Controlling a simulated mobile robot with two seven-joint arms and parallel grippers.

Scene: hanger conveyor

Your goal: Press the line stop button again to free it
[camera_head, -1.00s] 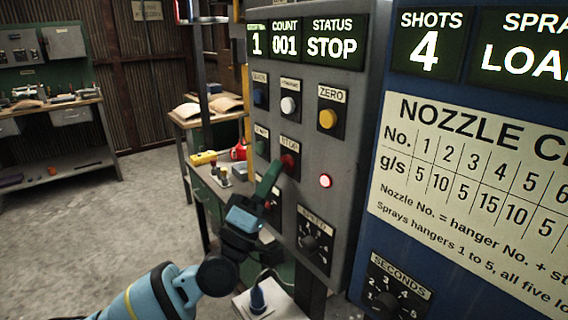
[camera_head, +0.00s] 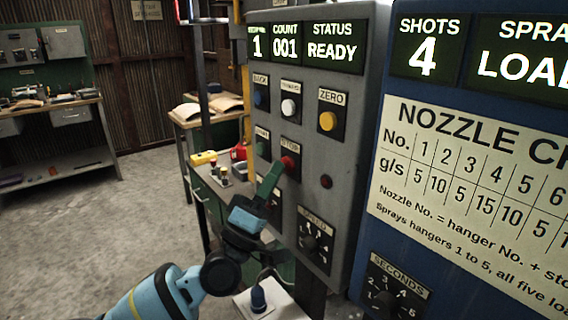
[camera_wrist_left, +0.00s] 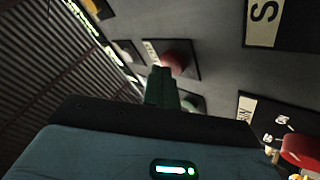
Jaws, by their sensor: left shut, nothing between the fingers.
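The grey control panel (camera_head: 350,125) stands in the middle of the head view. Its red stop button (camera_head: 289,163) sits under a STOP label. My left gripper (camera_head: 275,170) is shut and empty, with its green fingertips just below and left of the red button. In the left wrist view the red button (camera_wrist_left: 176,57) is just beyond the fingertips (camera_wrist_left: 162,75); I cannot tell whether they touch. The status display (camera_head: 331,42) reads READY, and the round lamp (camera_head: 326,181) is dark. My right gripper is not in view.
Blue, white and yellow (camera_head: 327,120) buttons are above the stop button. A speed dial (camera_head: 314,240) is below. A blue cabinet (camera_head: 480,200) with a nozzle chart is close on the right. A bench (camera_head: 222,190) with small items is behind the gripper.

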